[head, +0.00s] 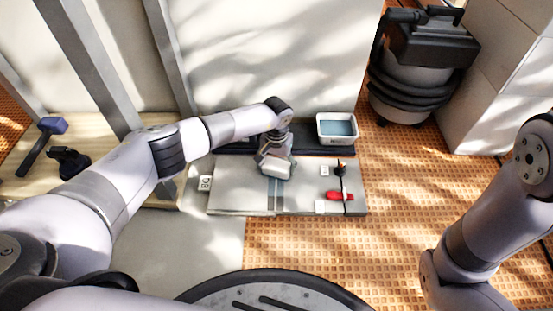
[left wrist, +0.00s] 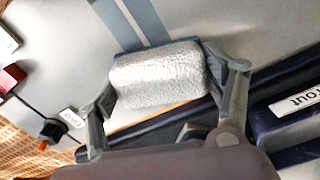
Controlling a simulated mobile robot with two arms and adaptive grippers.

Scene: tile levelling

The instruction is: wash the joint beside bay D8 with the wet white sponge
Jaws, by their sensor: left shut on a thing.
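My left gripper (head: 273,153) is shut on the white sponge (head: 275,168), above the grey tiled panel (head: 235,198). In the left wrist view the sponge (left wrist: 158,75) sits between both fingers of the gripper (left wrist: 165,85), with a blue edge along its far side. A blue-grey striped joint (head: 275,198) runs from under the sponge to the panel's front edge. It also shows in the left wrist view (left wrist: 145,22). I cannot tell whether the sponge touches it. A label reading like D8 (head: 206,183) is at the panel's left edge. My right gripper is out of view.
A white basin of blue water (head: 337,128) stands behind the panel on the right. A blue mallet (head: 45,140) is far left; a vacuum (head: 420,75) stands back right.

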